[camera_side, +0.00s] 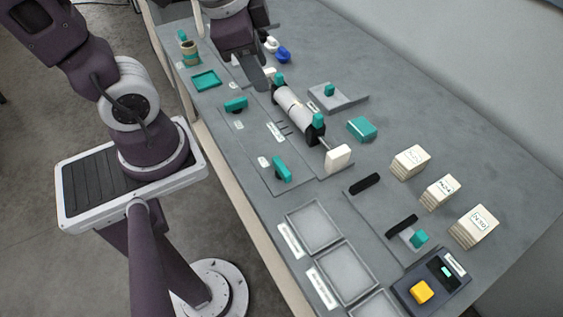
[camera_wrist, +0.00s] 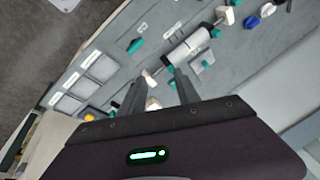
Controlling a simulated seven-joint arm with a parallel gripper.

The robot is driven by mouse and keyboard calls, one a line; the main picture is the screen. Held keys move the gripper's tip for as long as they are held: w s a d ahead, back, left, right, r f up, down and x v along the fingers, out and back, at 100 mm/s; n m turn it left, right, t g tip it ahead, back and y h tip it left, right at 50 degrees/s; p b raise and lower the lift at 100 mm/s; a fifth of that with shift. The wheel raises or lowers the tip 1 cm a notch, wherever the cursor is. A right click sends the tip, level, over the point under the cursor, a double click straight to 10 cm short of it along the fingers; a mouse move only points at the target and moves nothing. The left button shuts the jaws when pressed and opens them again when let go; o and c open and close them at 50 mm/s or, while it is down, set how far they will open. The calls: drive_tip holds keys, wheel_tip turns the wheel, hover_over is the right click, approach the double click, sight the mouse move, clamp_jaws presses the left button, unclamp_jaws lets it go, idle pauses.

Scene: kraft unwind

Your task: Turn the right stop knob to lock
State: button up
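Two teal stop knobs on dark bases sit in front of the roll: one nearer the bins (camera_side: 281,168) and one farther from them (camera_side: 235,104). Their labels are too small to read, so I cannot tell which is the right one. The knob nearer the bins also shows in the wrist view (camera_wrist: 135,46). The white roll (camera_side: 297,108) lies on its shaft with teal pieces near both ends. My gripper (camera_side: 257,80) is high at the far end of the roll in the side view, apart from both knobs. In the wrist view its fingers (camera_wrist: 160,76) are spread with nothing gripped.
Grey bins (camera_side: 314,226) line the near edge. Several pale block stacks (camera_side: 410,161) stand to the right. A control box with a yellow button (camera_side: 422,291) is at the lower right. A teal tray (camera_side: 206,80) and a blue round piece (camera_side: 283,55) lie at the far end.

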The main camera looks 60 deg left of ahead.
drive_tip(key=w+f+m+g, duration=0.2)
drive_tip(key=w+f+m, duration=0.2)
drive_tip(key=f+m, duration=0.4)
drive_tip(key=m+g+h, duration=0.1)
drive_tip(key=m+g, duration=0.1)
drive_tip(key=m, duration=0.3)
hover_over(281, 165)
wheel_tip(281, 165, down, 11)
drive_tip(key=shift+d+r, duration=0.1)
wheel_tip(281, 165, down, 7)
drive_tip(key=shift+r, duration=0.1)
clamp_jaws()
